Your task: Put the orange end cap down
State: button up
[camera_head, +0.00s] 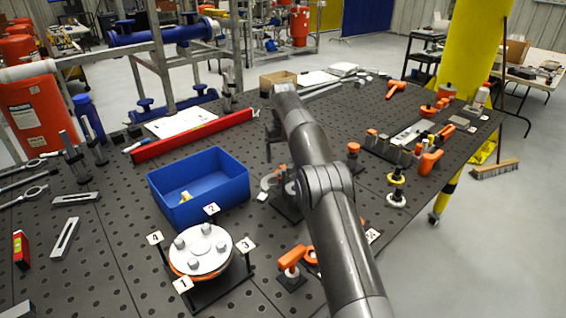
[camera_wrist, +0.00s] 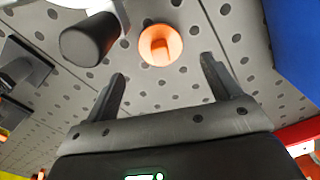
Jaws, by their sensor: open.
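The orange end cap (camera_wrist: 160,45) is a round orange piece with a raised grip, standing on the dark perforated tabletop in the wrist view. My gripper (camera_wrist: 163,88) is open, its two dark fingers spread apart. The cap lies beyond the fingertips, roughly in line with the gap, and nothing shows between the fingers. In the head view my gripper (camera_head: 270,148) hangs at the far end of my arm, right of the blue bin; I cannot pick out this cap there for certain, as my arm covers part of that area.
A dark cylinder (camera_wrist: 90,38) stands close left of the cap in the wrist view. The blue bin (camera_head: 170,205) holds a small yellowish piece. A red beam (camera_head: 190,138) lies behind it. A numbered round flange (camera_head: 202,250) stands in front. Several orange-handled parts crowd the table's right side.

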jog(key=shift+s+d+r, duration=0.1)
jog(key=shift+d+r, duration=0.05)
jog(key=shift+r, duration=0.65)
jog(key=s+d+r+m+t, duration=0.1)
jog(key=s+d+r, duration=0.55)
jog(key=r, duration=0.25)
jog(key=s+d+r+m+t, duration=0.1)
jog(key=s+d+r, duration=0.4)
jog(key=s+r, duration=0.35)
jog(key=s+d+t, duration=0.1)
jog(key=s+d, duration=0.1)
jog(key=s, duration=0.7)
jog(key=s+d+f+m+t, duration=0.1)
jog(key=s+d, duration=0.2)
jog(key=s, duration=0.7)
jog(key=s+d+m+t, duration=0.1)
jog(key=s+d, duration=0.2)
jog(key=s, duration=0.7)
jog(key=shift+s+d+f, duration=0.15)
jog(key=shift+d+f, duration=0.1)
jog(key=shift+f, duration=0.05)
jog(key=shift+m+t, duration=0.3)
jog(key=s+f, duration=0.3)
jog(key=s, duration=0.2)
jog(key=s+d+f, duration=0.1)
jog(key=s+f, duration=0.1)
jog(key=shift+s+f, duration=0.15)
jog(key=shift+f, duration=0.2)
